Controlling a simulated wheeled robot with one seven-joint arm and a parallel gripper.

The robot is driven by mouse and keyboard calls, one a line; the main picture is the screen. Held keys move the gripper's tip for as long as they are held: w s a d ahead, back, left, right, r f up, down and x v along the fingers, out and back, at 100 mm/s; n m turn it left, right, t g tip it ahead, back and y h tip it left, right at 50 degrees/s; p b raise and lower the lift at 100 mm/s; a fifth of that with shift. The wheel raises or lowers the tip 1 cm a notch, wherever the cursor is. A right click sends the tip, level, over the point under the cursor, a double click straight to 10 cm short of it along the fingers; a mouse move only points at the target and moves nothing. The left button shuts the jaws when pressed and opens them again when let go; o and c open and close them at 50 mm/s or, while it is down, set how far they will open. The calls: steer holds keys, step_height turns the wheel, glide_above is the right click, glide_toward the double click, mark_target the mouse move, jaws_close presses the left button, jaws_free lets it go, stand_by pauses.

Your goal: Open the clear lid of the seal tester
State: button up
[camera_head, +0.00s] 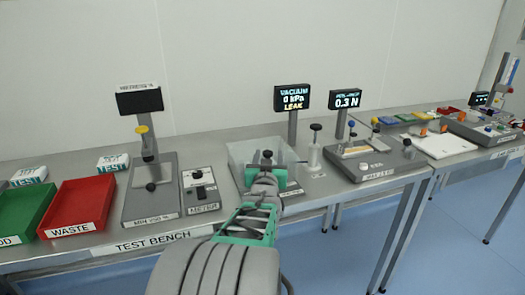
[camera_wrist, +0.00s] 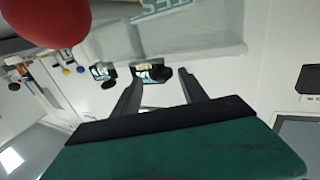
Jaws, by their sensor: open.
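The seal tester is the grey unit with a clear, pale lid (camera_head: 240,153) at the middle of the bench in the head view. The lid looks down over the unit, partly hidden behind my arm. My gripper (camera_head: 263,158) is in front of and over the lid; whether it touches cannot be told. In the wrist view my gripper (camera_wrist: 162,92) is open, with two dark fingers apart and nothing seen between them. A translucent panel (camera_wrist: 195,45), probably the lid, shows beyond the fingers. A large red rounded thing (camera_wrist: 45,20) is close at the upper left.
The vacuum display (camera_head: 293,98) reads 0 kPa LEAK. Left stand a meter (camera_head: 201,190), a column tester (camera_head: 150,205), a red waste tray (camera_head: 80,205) and a green tray (camera_head: 28,212). Right are a peel tester (camera_head: 365,160) and a dark knob on a post (camera_head: 315,127).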

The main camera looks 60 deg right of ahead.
mark_target(268, 148)
steer(key=x, duration=0.5)
steer(key=shift+w+d+f, duration=0.1)
steer(key=shift+w+d, duration=0.2)
steer(key=shift+w, duration=0.05)
jaws_close()
stand_by(1.0)
